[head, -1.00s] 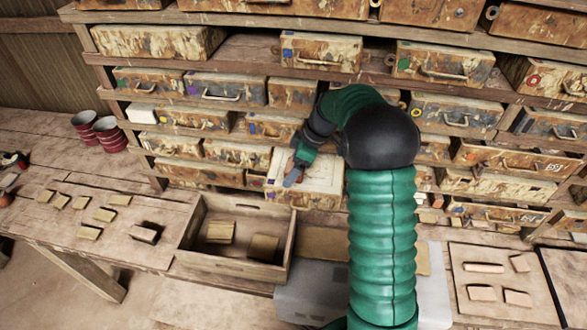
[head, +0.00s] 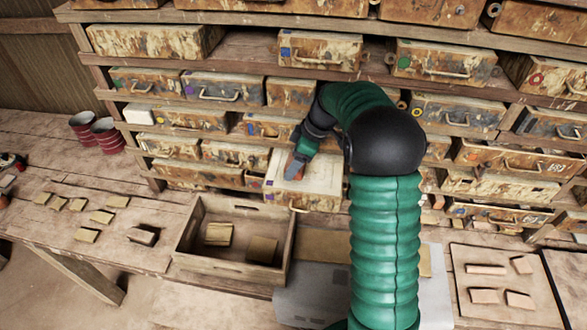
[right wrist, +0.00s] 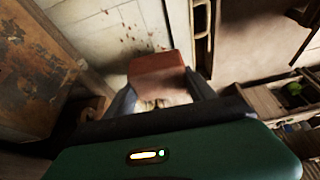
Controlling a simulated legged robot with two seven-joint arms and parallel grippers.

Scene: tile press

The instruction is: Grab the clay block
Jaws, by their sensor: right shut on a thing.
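The clay block (right wrist: 158,72) is a reddish-brown block in the right wrist view. It sits between the two fingers of my right gripper (right wrist: 160,90), which is shut on it. In the head view my right gripper (head: 294,171) is over the pale top of a box (head: 322,178) that juts from the lower shelves. A small reddish patch shows at its fingers there. Whether the block touches anything beneath is hard to tell. My left gripper is not in view.
A wooden crate (head: 186,240) with two tan blocks stands on the bench, left of my arm. Several small tan tiles (head: 102,217) lie farther left. Red pots (head: 104,134) stand at the back left. A board with pinkish pieces (head: 500,260) lies at right. Shelves of boxes fill the back.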

